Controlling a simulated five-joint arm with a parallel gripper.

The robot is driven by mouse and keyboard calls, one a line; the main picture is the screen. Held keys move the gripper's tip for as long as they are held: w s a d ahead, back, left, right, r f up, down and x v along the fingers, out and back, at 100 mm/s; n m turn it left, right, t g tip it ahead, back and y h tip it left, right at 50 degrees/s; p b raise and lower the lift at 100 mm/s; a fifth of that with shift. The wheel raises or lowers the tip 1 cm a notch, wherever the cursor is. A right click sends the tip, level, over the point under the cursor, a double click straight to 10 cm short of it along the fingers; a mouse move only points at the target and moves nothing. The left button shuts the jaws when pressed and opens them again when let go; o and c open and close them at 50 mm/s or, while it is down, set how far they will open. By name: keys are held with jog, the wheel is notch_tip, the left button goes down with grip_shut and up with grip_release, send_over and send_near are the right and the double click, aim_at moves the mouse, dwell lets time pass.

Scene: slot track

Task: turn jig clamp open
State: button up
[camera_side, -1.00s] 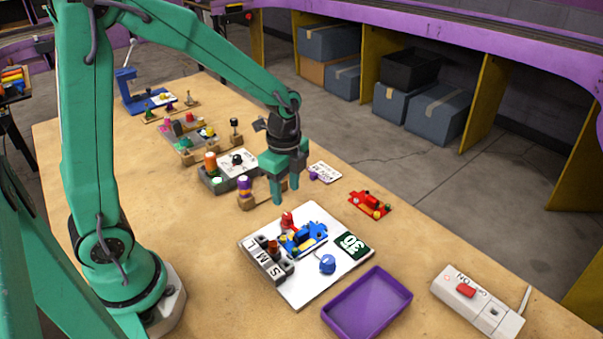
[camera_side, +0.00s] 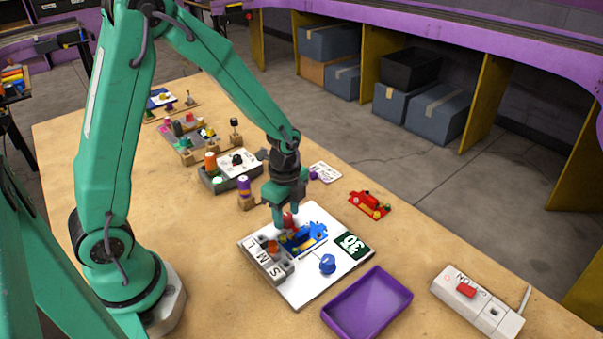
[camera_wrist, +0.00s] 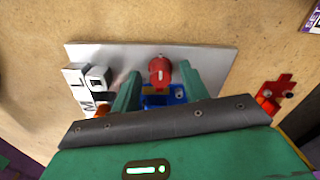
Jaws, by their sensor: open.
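The jig is a white board (camera_side: 300,288) on the wooden table, with a blue fixture (camera_side: 312,235) in its middle. A red clamp knob (camera_side: 288,220) stands at the back edge of the fixture; in the wrist view the red knob (camera_wrist: 160,70) shows upright with a pale mark on its top. My gripper (camera_side: 287,217) is open and low over the board, by the red knob. In the wrist view its green fingers (camera_wrist: 157,85) stand apart, to the left and right of the knob. I cannot tell whether either finger touches it.
A blue knob (camera_side: 327,263) and a row of grey S, M, L blocks (camera_side: 265,262) stand on the board. A purple tray (camera_side: 366,304) lies in front. A red part (camera_side: 370,204) lies to the right, and a wooden stand with a purple-yellow peg (camera_side: 245,193) to the left.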

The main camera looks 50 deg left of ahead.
grip_shut()
jog(key=shift+n, duration=0.4)
jog(key=n, duration=1.2)
jog(key=shift+d, duration=0.1)
jog(key=n, duration=0.5)
dwell(0.5)
